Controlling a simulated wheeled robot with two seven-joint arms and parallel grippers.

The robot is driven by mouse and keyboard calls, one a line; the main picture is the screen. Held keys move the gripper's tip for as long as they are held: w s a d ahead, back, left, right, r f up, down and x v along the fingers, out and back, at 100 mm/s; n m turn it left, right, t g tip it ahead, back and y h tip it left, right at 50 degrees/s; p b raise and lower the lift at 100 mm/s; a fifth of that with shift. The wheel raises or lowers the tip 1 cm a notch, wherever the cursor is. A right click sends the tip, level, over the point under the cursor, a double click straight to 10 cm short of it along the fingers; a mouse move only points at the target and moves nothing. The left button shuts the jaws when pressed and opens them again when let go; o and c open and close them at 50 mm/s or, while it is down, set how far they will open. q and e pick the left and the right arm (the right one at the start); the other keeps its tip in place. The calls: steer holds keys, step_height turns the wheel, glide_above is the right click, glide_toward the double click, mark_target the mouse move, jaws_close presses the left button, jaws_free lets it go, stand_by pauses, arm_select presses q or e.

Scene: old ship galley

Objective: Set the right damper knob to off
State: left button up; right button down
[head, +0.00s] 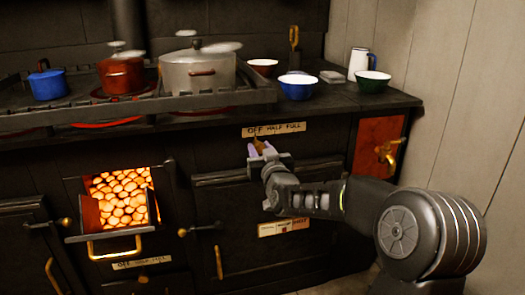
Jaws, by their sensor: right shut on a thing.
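The right damper knob (258,145) is a small brass-coloured piece on the stove front, under a cream label plate (274,129) that reads OFF, HALF, FULL. My right gripper (257,149) reaches in from the right and is shut on the knob. The knob's upper part shows just below the label, towards its OFF end; the gripper hides the rest, and I cannot tell its exact setting. A second label plate with the same kind of wording (142,263) is low on the stove at the left. My left gripper is not in view.
An open firebox drawer with glowing coals (120,196) sticks out at the left. Pots, including a large grey one (197,72), and bowls stand on the stove top. A brass tap (388,152) juts out at the right.

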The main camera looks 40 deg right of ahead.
steer(key=c, duration=1.1)
jaws_free()
steer(key=shift+w+a, duration=0.1)
steer(key=shift+a, duration=0.2)
steer(key=shift+o, duration=0.2)
steer(key=shift+s, duration=0.4)
steer(key=p+v, duration=0.1)
steer(key=v, duration=0.6)
steer(key=shift+a, duration=0.1)
